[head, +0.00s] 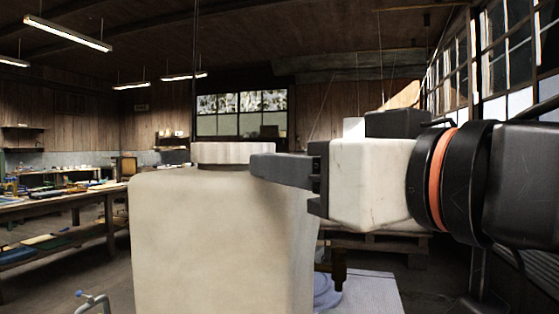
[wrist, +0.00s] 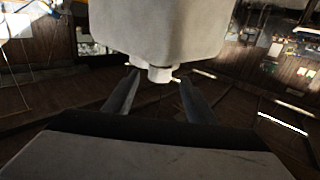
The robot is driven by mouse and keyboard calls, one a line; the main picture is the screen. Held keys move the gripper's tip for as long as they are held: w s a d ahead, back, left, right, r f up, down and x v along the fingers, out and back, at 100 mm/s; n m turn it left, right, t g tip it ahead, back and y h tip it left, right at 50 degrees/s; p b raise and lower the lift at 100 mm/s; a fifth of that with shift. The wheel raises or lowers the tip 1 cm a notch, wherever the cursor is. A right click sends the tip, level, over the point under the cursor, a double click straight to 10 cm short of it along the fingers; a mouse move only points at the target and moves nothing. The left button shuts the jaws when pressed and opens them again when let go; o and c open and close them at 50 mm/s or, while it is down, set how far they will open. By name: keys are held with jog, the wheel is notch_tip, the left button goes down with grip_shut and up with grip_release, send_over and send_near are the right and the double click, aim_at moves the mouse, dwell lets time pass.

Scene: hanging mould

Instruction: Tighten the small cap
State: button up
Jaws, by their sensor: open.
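The large beige mould (head: 215,240) hangs upright in the head view, close in front of me. The small cap (head: 233,152) is a pale, ribbed disc on its top, with a dark, narrow band beneath it. My gripper (head: 256,166) reaches in from the right, its dark fingers level with the cap's lower edge and overlapping its right side. In the wrist view the scene appears upside down; the mould (wrist: 165,25) fills the top middle and the cap (wrist: 159,75) points down. My gripper's fingers (wrist: 159,80) stand open on both sides of the cap, with gaps visible.
A workbench (head: 70,200) with scattered items runs along the left. Thin wires hang from the ceiling. A pallet-like stand (head: 375,242) is behind my arm, and windows (head: 500,60) line the right. A bent metal tube (head: 92,302) is at the bottom left.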

jog(key=shift+x, duration=4.85)
jog(key=c, duration=1)
